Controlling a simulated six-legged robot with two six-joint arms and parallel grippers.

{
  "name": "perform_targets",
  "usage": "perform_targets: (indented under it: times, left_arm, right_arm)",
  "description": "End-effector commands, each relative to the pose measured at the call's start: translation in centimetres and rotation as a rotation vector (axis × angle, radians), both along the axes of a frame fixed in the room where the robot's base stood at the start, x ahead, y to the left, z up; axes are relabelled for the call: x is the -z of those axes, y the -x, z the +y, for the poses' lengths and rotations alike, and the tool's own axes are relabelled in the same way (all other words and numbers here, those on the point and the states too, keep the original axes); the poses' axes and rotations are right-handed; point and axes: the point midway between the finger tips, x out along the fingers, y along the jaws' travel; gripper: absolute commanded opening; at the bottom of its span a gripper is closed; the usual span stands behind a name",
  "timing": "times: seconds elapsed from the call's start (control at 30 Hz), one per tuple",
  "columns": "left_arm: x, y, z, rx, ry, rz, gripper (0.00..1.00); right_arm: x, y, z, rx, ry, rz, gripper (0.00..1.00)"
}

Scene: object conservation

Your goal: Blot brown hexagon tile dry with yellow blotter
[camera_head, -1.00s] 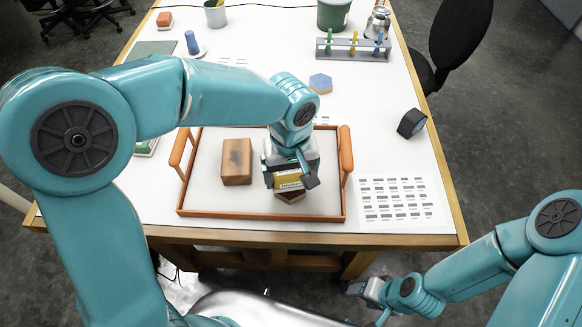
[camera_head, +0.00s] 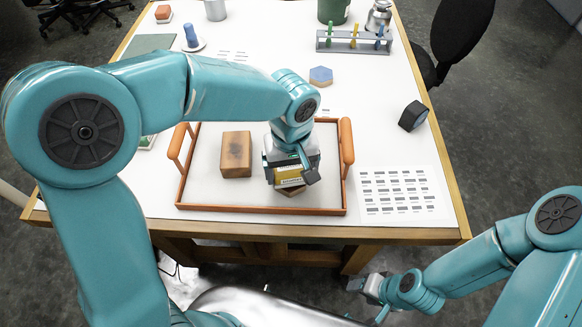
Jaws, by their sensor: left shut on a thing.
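My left gripper (camera_head: 290,178) is shut on the yellow blotter (camera_head: 289,174) inside the orange-rimmed tray (camera_head: 255,209). A brown tile (camera_head: 293,191) shows in part just under the blotter; the gripper and blotter hide most of it, so its outline is hard to tell. The blotter appears to rest on or very close above this tile. My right gripper (camera_head: 366,287) is low at the right, off the table's front edge, small and seen from the side; its jaws are not clear.
A brown wooden block (camera_head: 236,154) with a dark smudge stands in the tray, left of the gripper. Orange handles (camera_head: 346,142) rise at the tray's sides. A printed sheet (camera_head: 398,193) lies to the right. A blue hexagon tile (camera_head: 321,76) and a clip rack (camera_head: 354,46) are farther back.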

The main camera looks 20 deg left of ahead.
Motion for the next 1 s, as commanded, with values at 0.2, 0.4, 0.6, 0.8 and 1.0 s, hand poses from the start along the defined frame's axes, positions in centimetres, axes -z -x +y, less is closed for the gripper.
perform_targets:
  times: [0.2,0.4,0.6,0.8,1.0]
  left_arm:
    - [0.33,0.00,0.00,0.000,0.000,0.000,0.61]
    - [0.57,0.00,0.00,0.000,0.000,0.000,0.61]
    - [0.81,0.00,0.00,0.000,0.000,0.000,0.61]
    - [0.87,0.00,0.00,0.000,0.000,0.000,0.61]
    - [0.88,0.00,0.00,0.000,0.000,0.000,0.61]
  right_arm:
    - [0.32,0.00,0.00,0.000,0.000,0.000,0.57]
    - [0.54,0.00,0.00,0.000,0.000,0.000,0.57]
    - [0.77,0.00,0.00,0.000,0.000,0.000,0.57]
    - [0.81,-0.01,0.00,0.000,0.000,0.000,0.57]
    - [0.83,-0.01,0.00,0.000,0.000,0.000,0.57]
